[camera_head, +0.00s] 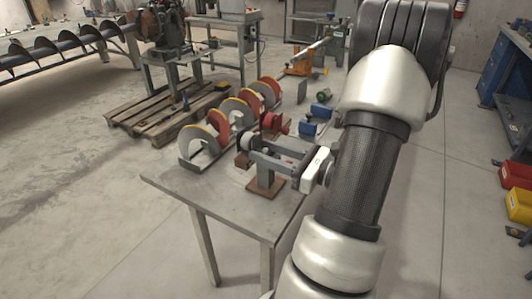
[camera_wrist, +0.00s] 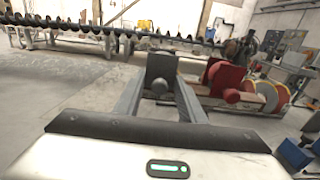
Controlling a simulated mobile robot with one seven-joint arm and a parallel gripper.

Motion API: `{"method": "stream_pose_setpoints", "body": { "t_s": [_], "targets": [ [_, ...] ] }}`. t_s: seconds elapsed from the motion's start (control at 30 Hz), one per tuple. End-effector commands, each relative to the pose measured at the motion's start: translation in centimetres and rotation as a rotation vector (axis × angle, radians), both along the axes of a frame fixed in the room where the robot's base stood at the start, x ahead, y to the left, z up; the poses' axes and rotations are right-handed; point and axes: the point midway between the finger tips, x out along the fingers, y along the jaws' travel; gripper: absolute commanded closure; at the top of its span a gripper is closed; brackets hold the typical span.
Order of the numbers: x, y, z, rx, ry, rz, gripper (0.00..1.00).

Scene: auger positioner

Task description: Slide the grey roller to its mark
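The grey roller (camera_wrist: 161,69) shows in the wrist view as a dark grey block with a round knob facing me. In the head view the grey roller (camera_head: 245,142) stands near the tips of my gripper, partly hidden by it. My gripper (camera_head: 255,146) reaches in from the right, level, over the table. In the wrist view its two grey fingers (camera_wrist: 160,80) are spread apart, one to each side of the knob, with gaps showing beside it. I cannot tell whether the fingertips touch the block. No mark for the roller can be made out.
A red roller (camera_wrist: 226,80) stands close on the right. Behind it is an auger section with orange-edged flights (camera_head: 233,110). The table's (camera_head: 220,190) near part is bare. Blue pieces (camera_head: 308,128) lie at right. A wooden pallet (camera_head: 160,118) is on the floor beyond.

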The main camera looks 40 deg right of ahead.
Motion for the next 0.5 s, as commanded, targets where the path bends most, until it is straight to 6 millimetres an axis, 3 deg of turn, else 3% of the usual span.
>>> {"method": "stream_pose_setpoints", "body": {
  "t_s": [0.33,0.5],
  "targets": [
    [0.4,0.16,-0.01,0.0,0.001,0.0,0.64],
    [0.38,0.16,-0.01,0.0,0.001,0.0,0.92]
  ]
}}
